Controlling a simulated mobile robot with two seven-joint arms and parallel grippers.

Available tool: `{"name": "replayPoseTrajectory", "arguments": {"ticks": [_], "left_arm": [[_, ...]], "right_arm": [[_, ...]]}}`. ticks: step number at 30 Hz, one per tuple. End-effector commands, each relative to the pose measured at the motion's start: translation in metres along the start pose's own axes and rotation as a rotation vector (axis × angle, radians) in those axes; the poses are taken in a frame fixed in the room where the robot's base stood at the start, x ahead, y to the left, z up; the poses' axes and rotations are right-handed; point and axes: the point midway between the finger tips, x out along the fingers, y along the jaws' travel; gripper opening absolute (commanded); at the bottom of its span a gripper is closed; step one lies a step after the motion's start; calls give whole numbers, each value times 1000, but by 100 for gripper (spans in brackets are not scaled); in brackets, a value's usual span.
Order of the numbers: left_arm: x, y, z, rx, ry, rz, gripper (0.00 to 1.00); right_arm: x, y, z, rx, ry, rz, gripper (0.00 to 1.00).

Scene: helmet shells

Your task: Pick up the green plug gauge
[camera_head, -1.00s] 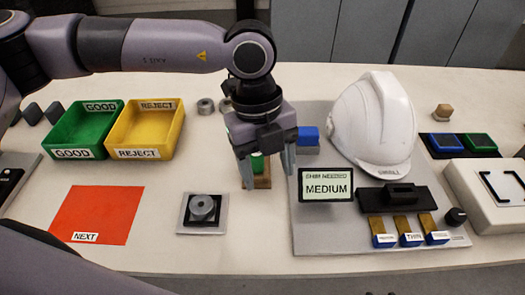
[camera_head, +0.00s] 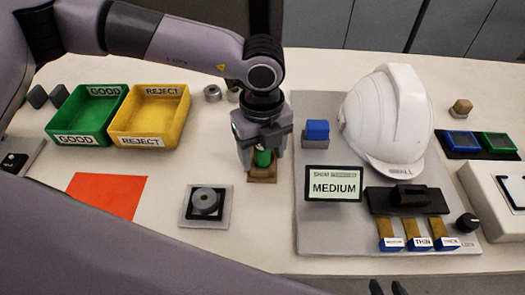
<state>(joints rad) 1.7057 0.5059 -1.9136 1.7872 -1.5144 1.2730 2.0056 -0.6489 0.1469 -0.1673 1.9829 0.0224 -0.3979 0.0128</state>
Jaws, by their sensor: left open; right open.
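The green plug gauge (camera_head: 263,158) stands upright in a small brown stand (camera_head: 262,175) near the middle of the table, left of the grey board. My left gripper (camera_head: 262,163) points down over it, with its open fingers on either side of the green part. The gripper body hides the top of the gauge, and I cannot tell whether the fingers touch it. My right gripper (camera_head: 388,288) shows only as dark open fingertips at the bottom edge, far from the gauge.
A green GOOD bin (camera_head: 63,108) and a yellow REJECT bin (camera_head: 183,112) stand at left. A grey ring on a square plate (camera_head: 190,218) lies in front. The grey board (camera_head: 325,235) at right carries a white helmet (camera_head: 385,115) and a MEDIUM sign (camera_head: 334,188).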

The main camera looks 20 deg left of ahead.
Motion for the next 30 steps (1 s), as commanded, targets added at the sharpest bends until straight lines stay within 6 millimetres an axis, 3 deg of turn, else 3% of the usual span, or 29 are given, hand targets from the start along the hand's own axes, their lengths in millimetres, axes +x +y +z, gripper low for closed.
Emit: {"name": "replayPoseTrajectory", "arguments": {"ticks": [3,8,22,26,30], "left_arm": [[0,0,0,0,0,0,63],[0,0,0,0,0,0,11],[-8,-1,0,0,0,-2,11],[-25,-1,0,0,0,-4,11],[-56,-2,0,-1,-2,-7,11]], "right_arm": [[0,0,0,0,0,0,43],[0,0,-2,0,2,0,43],[0,-2,-7,1,13,-3,43],[0,-2,-7,2,13,-4,43],[1,-3,-6,3,13,-5,43]]}}
